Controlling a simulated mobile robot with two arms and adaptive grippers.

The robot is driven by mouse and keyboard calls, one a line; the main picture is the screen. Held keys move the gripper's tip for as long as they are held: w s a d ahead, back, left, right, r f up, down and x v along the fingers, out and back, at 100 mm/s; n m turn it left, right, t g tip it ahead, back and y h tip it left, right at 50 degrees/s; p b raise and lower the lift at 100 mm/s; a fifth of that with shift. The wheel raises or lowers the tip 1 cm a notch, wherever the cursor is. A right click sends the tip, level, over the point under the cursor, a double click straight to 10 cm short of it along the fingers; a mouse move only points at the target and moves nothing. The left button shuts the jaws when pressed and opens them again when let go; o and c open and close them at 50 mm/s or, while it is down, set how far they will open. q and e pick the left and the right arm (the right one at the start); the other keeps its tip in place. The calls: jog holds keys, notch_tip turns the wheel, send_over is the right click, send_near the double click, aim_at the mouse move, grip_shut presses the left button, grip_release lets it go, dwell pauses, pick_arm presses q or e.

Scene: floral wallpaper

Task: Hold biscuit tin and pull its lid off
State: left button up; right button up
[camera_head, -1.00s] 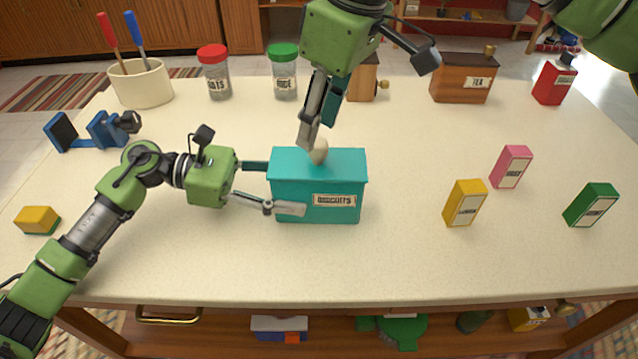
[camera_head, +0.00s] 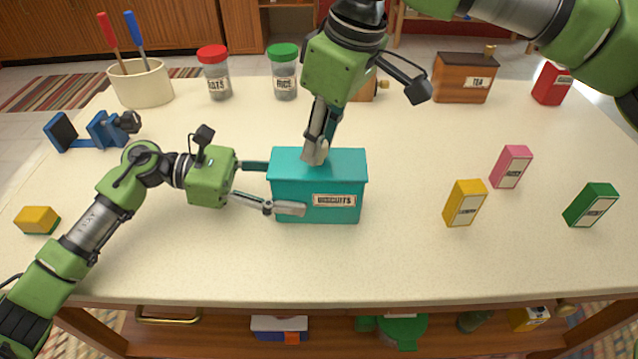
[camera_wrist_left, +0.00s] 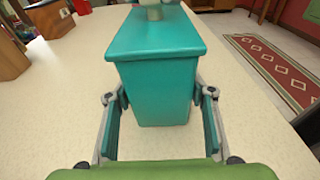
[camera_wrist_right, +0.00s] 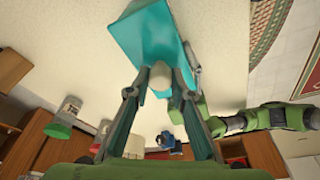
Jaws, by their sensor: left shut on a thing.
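The teal biscuit tin (camera_head: 290,205) stands upright on the table with a label on its front. Its teal lid (camera_head: 345,160) sits on top, and no gap shows under it. My left gripper (camera_head: 282,188) is shut on the tin's body from the left, one finger on each side; the left wrist view shows the same hold. My right gripper (camera_head: 316,150) points down over the lid. In the right wrist view its fingers are apart on either side of the pale round knob (camera_wrist_right: 158,78).
Yellow (camera_head: 465,203), pink (camera_head: 511,167) and green (camera_head: 591,205) boxes stand to the right. Behind are jars (camera_head: 284,75), a wooden tea box (camera_head: 462,80) and a utensil crock (camera_head: 142,86). The table front is clear.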

jog(key=shift+r, duration=0.2)
jog(key=shift+w+a+v, duration=0.1)
jog(key=shift+a+v, duration=0.05)
jog(key=shift+v, duration=0.55)
jog(key=shift+w+a+v, duration=0.1)
jog(key=shift+a+v, duration=0.05)
jog(key=shift+v, duration=0.55)
jog(key=shift+w+a+v, duration=0.1)
jog(key=shift+a+v, duration=0.05)
jog(key=shift+v, duration=0.6)
jog(key=shift+r, duration=0.2)
pick_arm(q)
jog(key=o, duration=1.1)
jog(key=shift+o, duration=0.2)
jog(key=a, duration=0.4)
jog(key=a+r, duration=0.1)
jog(key=a, duration=0.3)
jog(key=a+r, duration=0.1)
jog(key=a, duration=0.2)
jog(key=shift+w+a+r, duration=0.15)
jog(key=shift+w+a, duration=0.1)
jog(key=shift+a, duration=0.15)
